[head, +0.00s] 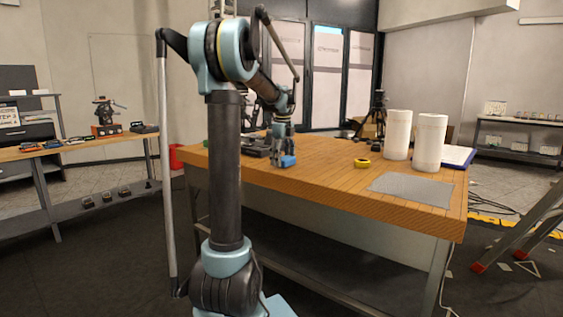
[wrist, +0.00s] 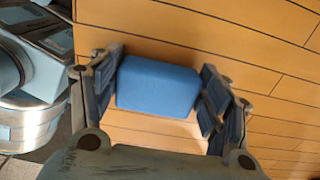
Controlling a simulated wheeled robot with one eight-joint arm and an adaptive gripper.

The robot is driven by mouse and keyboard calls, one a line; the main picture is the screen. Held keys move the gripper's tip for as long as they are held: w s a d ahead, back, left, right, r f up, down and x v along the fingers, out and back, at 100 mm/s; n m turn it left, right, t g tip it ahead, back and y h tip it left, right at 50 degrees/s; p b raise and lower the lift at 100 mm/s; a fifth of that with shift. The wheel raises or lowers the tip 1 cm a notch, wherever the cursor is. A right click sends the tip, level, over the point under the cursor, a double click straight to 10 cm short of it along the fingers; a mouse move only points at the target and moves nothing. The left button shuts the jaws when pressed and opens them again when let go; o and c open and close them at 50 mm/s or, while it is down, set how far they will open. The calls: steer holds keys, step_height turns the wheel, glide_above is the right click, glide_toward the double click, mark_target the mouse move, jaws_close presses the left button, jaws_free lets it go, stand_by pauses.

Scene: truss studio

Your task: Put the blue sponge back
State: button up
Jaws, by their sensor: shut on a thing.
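The blue sponge (wrist: 157,84) is a small block between the two fingers of my gripper (wrist: 160,95) in the wrist view. The fingers are closed on its left and right ends. In the head view my gripper (head: 283,155) points down at the near left part of the wooden table (head: 330,185), with the sponge (head: 288,161) at its tips. The sponge is at or just above the tabletop; I cannot tell whether it touches the wood.
A yellow tape roll (head: 362,163), a grey mat (head: 412,190), two white cylinders (head: 430,142) and a blue-edged binder (head: 457,156) are on the right of the table. Dark equipment (head: 256,148) lies just left of my gripper. The table's middle is clear.

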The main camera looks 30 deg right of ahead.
steer(key=shift+f, duration=0.25)
steer(key=o, duration=1)
